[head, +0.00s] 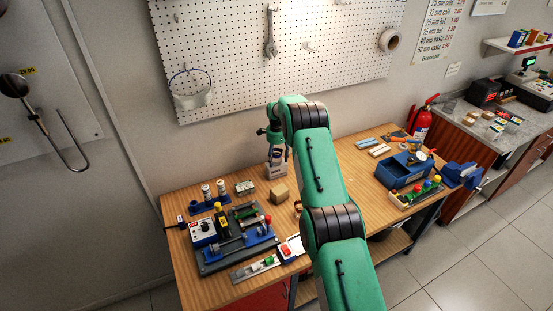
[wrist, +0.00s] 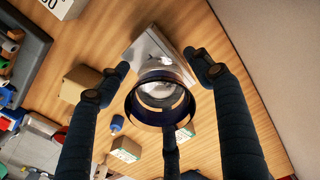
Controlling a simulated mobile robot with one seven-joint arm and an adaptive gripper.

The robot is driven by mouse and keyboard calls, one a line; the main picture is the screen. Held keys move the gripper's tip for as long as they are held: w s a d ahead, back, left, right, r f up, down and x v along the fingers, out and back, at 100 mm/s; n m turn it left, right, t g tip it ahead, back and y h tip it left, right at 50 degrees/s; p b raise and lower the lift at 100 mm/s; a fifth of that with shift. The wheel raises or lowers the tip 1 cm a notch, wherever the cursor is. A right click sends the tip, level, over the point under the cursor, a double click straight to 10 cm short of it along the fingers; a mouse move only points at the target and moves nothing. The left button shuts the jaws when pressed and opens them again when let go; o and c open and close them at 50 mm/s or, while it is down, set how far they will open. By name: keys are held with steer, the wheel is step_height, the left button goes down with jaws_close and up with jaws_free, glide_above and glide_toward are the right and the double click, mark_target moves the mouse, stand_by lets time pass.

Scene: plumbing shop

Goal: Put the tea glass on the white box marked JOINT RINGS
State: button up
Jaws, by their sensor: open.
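The tea glass (wrist: 160,92) shows in the wrist view from above, clear with a dark band around its rim. It sits between the dark fingers of my gripper (wrist: 157,64), which are spread apart around it. A pale grey-white box (wrist: 152,44) is directly beneath the glass, and the glass appears to stand on it. In the head view my gripper (head: 273,140) points down just above a white box (head: 276,171) at the back of the bench. I cannot read the JOINT RINGS marking. The glass is hard to make out in the head view.
A cardboard box (head: 279,193) stands just in front of the white box. A grey tool board (head: 236,240) and blue rack (head: 208,204) are to the left. A blue toolbox (head: 404,171) is at the right. The pegboard (head: 225,60) wall is close behind.

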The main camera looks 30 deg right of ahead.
step_height(320, 180, up, 12)
steer(key=b, duration=0.1)
steer(key=shift+b, duration=0.4)
stand_by(0.3)
stand_by(0.3)
